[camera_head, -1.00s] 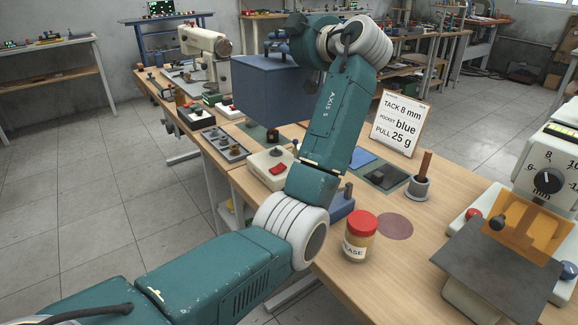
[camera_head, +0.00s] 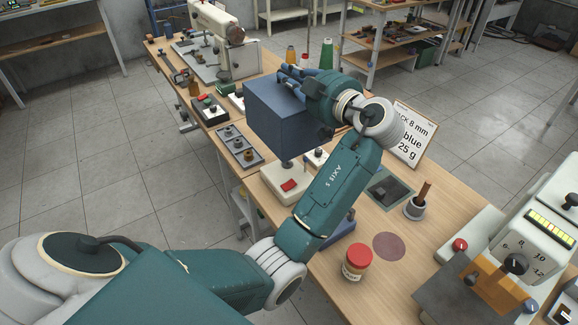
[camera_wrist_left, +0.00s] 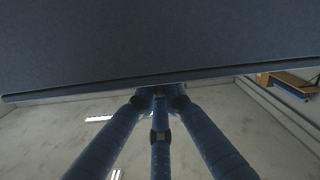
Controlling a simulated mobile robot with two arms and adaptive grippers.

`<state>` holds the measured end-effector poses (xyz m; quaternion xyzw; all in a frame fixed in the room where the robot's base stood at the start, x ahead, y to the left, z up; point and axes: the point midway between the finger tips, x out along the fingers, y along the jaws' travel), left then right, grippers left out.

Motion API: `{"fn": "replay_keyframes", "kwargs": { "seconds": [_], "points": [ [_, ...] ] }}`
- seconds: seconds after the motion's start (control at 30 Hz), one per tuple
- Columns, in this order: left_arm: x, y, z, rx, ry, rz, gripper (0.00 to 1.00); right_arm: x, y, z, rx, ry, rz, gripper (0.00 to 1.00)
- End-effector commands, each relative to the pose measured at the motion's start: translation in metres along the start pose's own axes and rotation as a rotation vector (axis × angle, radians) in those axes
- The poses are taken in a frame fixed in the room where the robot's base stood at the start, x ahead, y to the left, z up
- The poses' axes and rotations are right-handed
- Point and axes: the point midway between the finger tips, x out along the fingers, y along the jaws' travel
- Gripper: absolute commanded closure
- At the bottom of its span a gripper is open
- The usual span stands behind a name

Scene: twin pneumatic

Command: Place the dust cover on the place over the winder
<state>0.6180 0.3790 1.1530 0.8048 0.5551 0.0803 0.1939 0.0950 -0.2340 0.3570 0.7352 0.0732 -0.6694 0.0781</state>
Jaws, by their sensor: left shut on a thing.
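The dust cover, a dark blue box (camera_head: 277,118), hangs from my left gripper (camera_head: 292,82), whose blue fingers are shut on its top. In the left wrist view the cover (camera_wrist_left: 160,45) fills the upper half, with the fingers (camera_wrist_left: 160,97) meeting at its edge. A cream device with a red switch, seemingly the winder (camera_head: 272,183), stands on the bench just below and in front of the cover. The cover hides part of what is behind it, and I cannot tell its exact height above the bench. My right gripper is not in view.
A jar with a red lid (camera_head: 357,262) stands near a round brown patch (camera_head: 389,246). A grey tray (camera_head: 238,145) and sewing machine (camera_head: 222,40) are left.

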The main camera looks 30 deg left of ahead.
Motion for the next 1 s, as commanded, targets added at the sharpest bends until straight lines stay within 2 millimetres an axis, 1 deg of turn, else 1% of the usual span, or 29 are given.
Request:
{"fn": "replay_keyframes", "kwargs": {
  "seconds": [0.03, 0.07, 0.13, 0.27, 0.3, 0.6, 0.7, 0.87, 1.0],
  "points": [
    [-0.002, -0.001, -0.002, 0.000, 0.000, 0.001, 1.00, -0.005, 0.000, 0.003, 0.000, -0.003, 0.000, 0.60],
    [-0.002, -0.003, 0.000, 0.000, 0.001, 0.000, 1.00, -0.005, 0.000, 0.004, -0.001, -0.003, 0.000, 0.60],
    [-0.002, -0.007, 0.009, 0.003, 0.001, 0.000, 1.00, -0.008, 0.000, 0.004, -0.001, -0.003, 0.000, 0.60],
    [0.001, -0.019, 0.037, 0.008, 0.000, 0.000, 1.00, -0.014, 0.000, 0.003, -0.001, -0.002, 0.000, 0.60],
    [0.002, -0.024, 0.047, 0.009, 0.000, -0.001, 1.00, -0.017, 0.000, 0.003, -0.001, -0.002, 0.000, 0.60],
    [0.009, -0.054, 0.118, 0.007, 0.000, 0.001, 1.00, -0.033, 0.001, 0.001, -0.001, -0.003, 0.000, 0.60],
    [0.010, -0.062, 0.134, 0.004, 0.000, 0.002, 1.00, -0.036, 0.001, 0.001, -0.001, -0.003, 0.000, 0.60],
    [0.011, -0.067, 0.148, 0.000, 0.000, 0.001, 1.00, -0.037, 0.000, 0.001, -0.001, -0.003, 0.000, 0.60],
    [0.013, -0.075, 0.164, 0.004, 0.000, 0.001, 1.00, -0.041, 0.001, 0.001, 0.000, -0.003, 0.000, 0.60]
  ]
}}
